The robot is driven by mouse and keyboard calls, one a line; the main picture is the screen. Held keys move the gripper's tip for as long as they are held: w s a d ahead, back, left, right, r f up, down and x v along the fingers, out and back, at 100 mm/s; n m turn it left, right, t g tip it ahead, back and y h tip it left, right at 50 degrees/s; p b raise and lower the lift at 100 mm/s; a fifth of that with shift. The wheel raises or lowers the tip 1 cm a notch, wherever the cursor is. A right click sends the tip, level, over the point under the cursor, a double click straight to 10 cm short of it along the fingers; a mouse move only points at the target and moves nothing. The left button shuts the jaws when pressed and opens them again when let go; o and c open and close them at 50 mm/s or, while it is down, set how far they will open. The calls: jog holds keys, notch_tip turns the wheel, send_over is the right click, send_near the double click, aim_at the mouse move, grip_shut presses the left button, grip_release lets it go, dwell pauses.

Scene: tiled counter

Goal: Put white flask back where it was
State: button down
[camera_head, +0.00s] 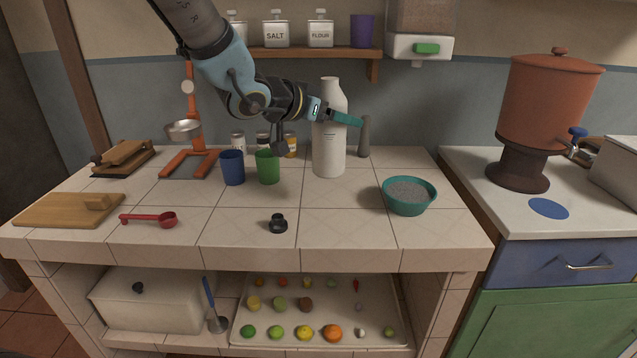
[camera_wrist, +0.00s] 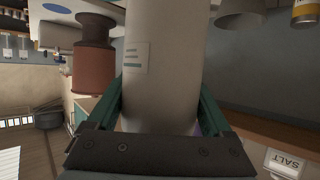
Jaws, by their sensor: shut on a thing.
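The white flask (camera_head: 329,140) stands upright on the tiled counter in the head view, at or just above its surface, right of the green cup. My gripper (camera_head: 335,117) reaches in from the left and is shut on the flask's upper body. In the wrist view the flask (camera_wrist: 160,60) fills the middle, with a small label on its side, between the two teal fingers of my gripper (camera_wrist: 160,110). Whether the flask's base touches the counter I cannot tell for sure.
The green cup (camera_head: 268,167) and blue cup (camera_head: 232,168) stand left of the flask. A grey pestle-like object (camera_head: 365,137) is close behind right. A teal bowl (camera_head: 409,208) of grey grains is front right. A black stopper (camera_head: 278,224) lies in front. A shelf (camera_head: 300,52) hangs above.

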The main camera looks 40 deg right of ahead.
aim_at(336, 157)
notch_tip(336, 157, down, 9)
dwell(0.5)
jog(key=shift+f, duration=0.1)
grip_release()
